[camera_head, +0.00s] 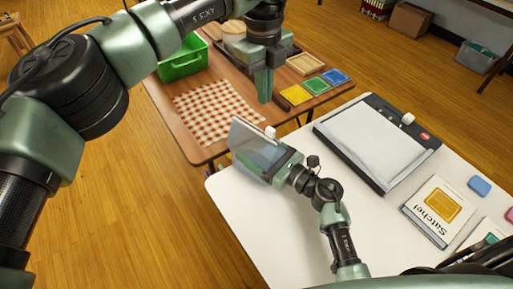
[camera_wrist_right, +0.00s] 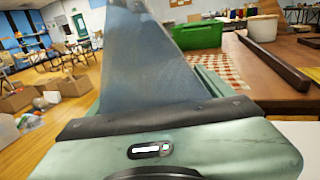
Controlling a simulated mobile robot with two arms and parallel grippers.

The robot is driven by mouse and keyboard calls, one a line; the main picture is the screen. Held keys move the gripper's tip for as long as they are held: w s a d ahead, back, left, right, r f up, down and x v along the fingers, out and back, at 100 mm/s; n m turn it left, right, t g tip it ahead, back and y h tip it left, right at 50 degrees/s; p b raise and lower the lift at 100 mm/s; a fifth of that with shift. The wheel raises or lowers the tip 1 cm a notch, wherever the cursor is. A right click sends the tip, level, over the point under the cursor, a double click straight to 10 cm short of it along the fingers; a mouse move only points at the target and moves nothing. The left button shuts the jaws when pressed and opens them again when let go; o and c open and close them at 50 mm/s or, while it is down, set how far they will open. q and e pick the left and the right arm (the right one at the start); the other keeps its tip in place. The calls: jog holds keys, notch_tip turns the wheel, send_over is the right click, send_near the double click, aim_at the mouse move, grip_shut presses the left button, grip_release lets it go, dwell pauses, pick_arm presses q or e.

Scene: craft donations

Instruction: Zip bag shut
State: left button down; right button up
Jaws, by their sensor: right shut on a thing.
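The bag (camera_head: 252,143) is a thin, see-through bluish sheet standing up near the left corner of the white table. My right gripper (camera_head: 272,166) is shut on its lower edge. In the right wrist view the bag (camera_wrist_right: 150,60) rises from the jaws and narrows towards the top. A small white piece (camera_head: 270,131) shows at its upper right edge; I cannot tell whether it is the zip's slider. The zip line is not clear. My left gripper (camera_head: 264,88) points down over the wooden table, behind and above the bag, apart from it. Its finger gap cannot be made out.
On the white table (camera_head: 250,225) lie a black-framed pale device (camera_head: 375,140), a Satchel booklet (camera_head: 438,208) and a blue block (camera_head: 479,186). The wooden table (camera_head: 165,125) holds a checked cloth (camera_head: 215,110), a green bin (camera_head: 183,65) and coloured cards (camera_head: 316,85).

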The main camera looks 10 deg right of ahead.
pick_arm(q)
jog(key=shift+a+f, duration=0.15)
jog(key=shift+f, duration=3.55)
jog(key=shift+s+f, duration=0.1)
jog(key=shift+f, duration=0.05)
jog(key=shift+s, duration=0.1)
jog(key=shift+s+d, duration=0.25)
jog(key=shift+s, duration=0.1)
